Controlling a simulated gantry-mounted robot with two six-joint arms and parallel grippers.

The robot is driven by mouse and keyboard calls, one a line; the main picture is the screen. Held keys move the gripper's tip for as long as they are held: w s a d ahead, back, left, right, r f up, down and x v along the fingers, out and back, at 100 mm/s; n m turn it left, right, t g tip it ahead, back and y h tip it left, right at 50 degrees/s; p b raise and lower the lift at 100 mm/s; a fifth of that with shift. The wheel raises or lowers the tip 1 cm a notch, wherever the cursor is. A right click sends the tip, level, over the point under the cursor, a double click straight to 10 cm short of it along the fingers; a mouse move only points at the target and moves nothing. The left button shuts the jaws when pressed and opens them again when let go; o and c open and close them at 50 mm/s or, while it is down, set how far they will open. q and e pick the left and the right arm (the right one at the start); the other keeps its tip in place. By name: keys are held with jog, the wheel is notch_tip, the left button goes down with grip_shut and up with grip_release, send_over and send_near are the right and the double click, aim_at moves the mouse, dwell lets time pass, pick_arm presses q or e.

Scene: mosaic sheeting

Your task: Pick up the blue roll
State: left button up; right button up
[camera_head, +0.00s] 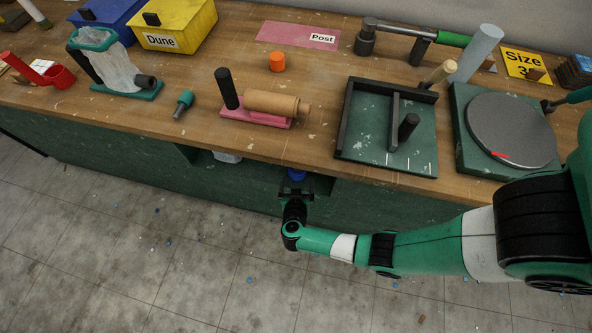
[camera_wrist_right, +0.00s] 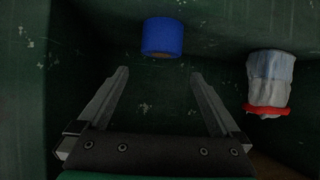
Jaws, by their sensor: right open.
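The blue roll (camera_wrist_right: 163,36) stands inside a dark green compartment, just beyond my right fingertips in the right wrist view. In the head view a bit of it (camera_head: 296,174) shows at the opening under the bench top, above my right gripper (camera_head: 296,188). My right gripper also shows in the wrist view (camera_wrist_right: 158,82). Its two fingers are apart with nothing between them, and the roll lies ahead of the gap, not touching. My left gripper is not in either view.
A white and grey bundle with a red rim (camera_wrist_right: 269,82) sits right of the roll in the compartment. Green walls enclose the space. The wooden bench top (camera_head: 215,130) overhangs the opening. A pink stand (camera_head: 256,119) with a brown roll (camera_head: 272,102) is above.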

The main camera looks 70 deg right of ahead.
aim_at(298, 171)
jog(key=b+x, duration=0.3)
jog(key=x, duration=0.2)
jog(key=shift+s+a+f, duration=0.1)
jog(key=shift+f, duration=0.1)
jog(key=shift+r, duration=0.1)
jog(key=b+x, duration=0.3)
jog(key=f+b+x, duration=0.1)
jog(key=x, duration=0.1)
jog(key=shift+a+b, duration=0.35)
jog(key=shift+b, duration=0.05)
jog(key=shift+d, duration=0.3)
jog(key=shift+r, duration=0.15)
jog(key=c, duration=1.2)
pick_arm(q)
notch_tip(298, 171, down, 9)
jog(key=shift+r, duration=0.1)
pick_arm(e)
jog(key=shift+r, duration=0.1)
